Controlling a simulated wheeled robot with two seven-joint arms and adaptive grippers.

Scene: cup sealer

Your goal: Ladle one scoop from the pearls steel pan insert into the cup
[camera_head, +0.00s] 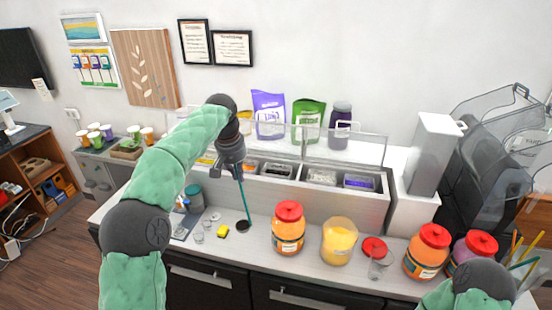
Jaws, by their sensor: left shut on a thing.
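My left gripper (231,172) points down in front of the row of steel pan inserts, shut on a thin teal handle (244,200), apparently the ladle's. The handle slants down to the counter, ending near a dark round shape (243,226); I cannot tell whether that is the ladle's bowl. A pan insert with dark contents (278,170), perhaps the pearls, sits right of the gripper. A clear cup (380,266) stands at the counter's right part, and smaller clear vessels (198,237) stand at the left; which is the task's cup is unclear. My right gripper is out of view.
A red-lidded orange jar (288,230) and a yellow jug (338,242) stand along the counter front. Other red-lidded jars (426,252) stand at the right. A yellow block (222,231) lies at the left. A clear guard (345,147) rises behind the pans.

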